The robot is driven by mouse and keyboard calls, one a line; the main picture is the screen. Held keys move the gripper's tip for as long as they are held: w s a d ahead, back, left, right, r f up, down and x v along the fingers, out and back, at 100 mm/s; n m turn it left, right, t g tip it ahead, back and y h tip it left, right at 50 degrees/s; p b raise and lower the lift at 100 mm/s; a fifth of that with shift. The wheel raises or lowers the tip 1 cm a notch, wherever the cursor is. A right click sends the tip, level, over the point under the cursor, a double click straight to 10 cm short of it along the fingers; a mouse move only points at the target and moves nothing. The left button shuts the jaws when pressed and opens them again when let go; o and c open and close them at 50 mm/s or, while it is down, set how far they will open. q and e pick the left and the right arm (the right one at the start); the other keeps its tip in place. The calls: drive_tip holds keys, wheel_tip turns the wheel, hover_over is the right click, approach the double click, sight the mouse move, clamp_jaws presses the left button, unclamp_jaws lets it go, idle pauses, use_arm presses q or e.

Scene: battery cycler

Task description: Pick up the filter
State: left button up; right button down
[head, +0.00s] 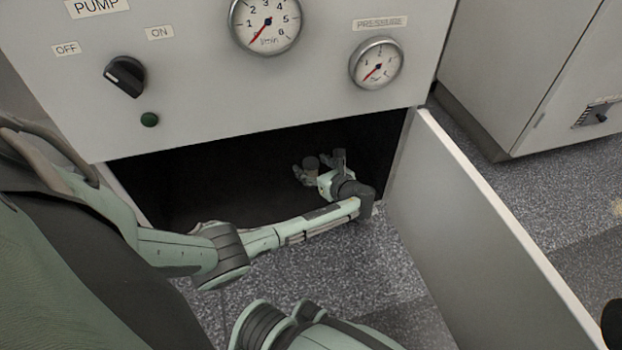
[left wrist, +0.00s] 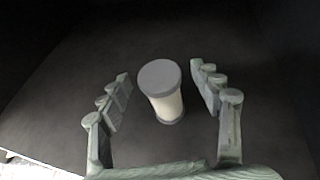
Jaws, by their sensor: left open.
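The filter is a pale cylinder with grey end caps. In the left wrist view the filter (left wrist: 166,101) stands on the dark cabinet floor, between the two fingers and with a gap on each side. My right gripper is not in view.
The cabinet's open door (head: 490,230) stands to the right of my left arm. The panel above the opening (head: 230,100) carries a black pump knob (head: 125,76) and two gauges. Another grey cabinet (head: 520,70) stands at the right. Speckled floor lies below.

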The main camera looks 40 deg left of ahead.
use_arm(q)
drive_tip(key=shift+w+a, duration=0.15)
drive_tip(key=shift+a, duration=0.1)
drive_tip(key=shift+f, duration=0.1)
drive_tip(key=shift+c, duration=0.4)
drive_tip(key=c, duration=1.2)
